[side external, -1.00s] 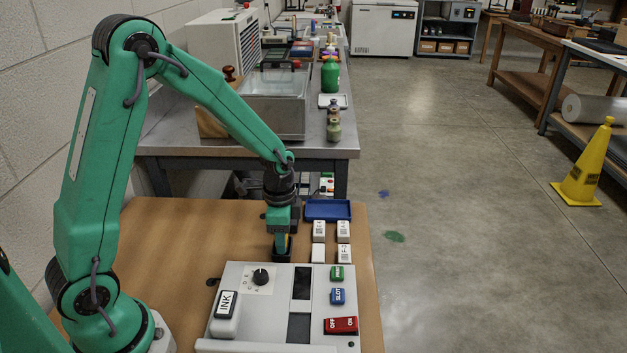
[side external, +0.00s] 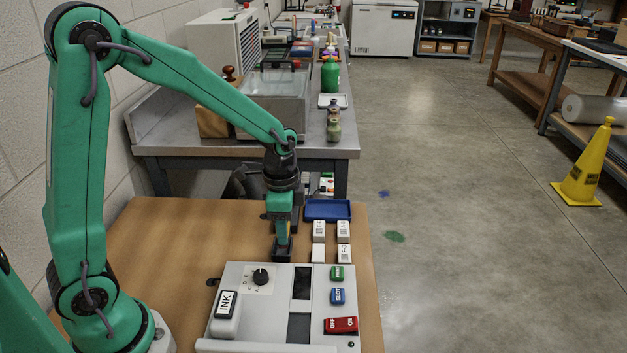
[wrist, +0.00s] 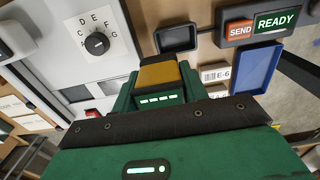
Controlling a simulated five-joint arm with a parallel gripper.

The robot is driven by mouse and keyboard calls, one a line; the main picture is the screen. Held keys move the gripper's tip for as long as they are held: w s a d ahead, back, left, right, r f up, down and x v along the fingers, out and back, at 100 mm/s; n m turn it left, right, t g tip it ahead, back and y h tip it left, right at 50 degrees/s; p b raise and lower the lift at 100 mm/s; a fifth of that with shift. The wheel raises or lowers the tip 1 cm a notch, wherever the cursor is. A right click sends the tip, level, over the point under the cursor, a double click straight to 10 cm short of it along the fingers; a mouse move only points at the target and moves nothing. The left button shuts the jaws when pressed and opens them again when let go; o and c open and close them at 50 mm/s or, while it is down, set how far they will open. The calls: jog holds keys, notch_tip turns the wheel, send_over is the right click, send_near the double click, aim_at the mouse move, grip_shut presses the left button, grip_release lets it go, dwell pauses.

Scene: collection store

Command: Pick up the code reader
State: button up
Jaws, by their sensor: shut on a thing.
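My gripper (side external: 283,228) is over the brown table, just behind the grey machine. It is shut on the code reader, a small dark piece with a yellow face (wrist: 158,75) between the green fingers in the wrist view. Much of the reader is hidden by the fingers. A black open holder (wrist: 178,39) stands just beyond the reader in the wrist view and looks empty. In the side external view this holder (side external: 282,256) is right below my gripper. The gap between reader and holder is hard to judge there.
The grey machine (side external: 255,308) with a dial, an INK lever and a red switch (side external: 341,325) fills the table front. White labelled blocks (side external: 318,231) and a blue tray (side external: 315,211) stand close on the right. The table left of my gripper is clear.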

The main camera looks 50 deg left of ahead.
jog(key=s+d+r, duration=0.4)
jog(key=d+r, duration=0.1)
jog(key=d, duration=0.2)
jog(key=shift+d, duration=0.3)
jog(key=shift+r, duration=0.1)
jog(key=o, duration=0.4)
jog(key=shift+c, duration=1.1)
jog(key=w+a+f, duration=0.1)
jog(key=w+a, duration=0.1)
jog(key=w, duration=0.8)
jog(key=w+a+f, duration=0.1)
jog(key=w+a, duration=0.2)
jog(key=w, duration=0.7)
jog(key=shift+w+f, duration=0.15)
jog(key=shift+w, duration=0.15)
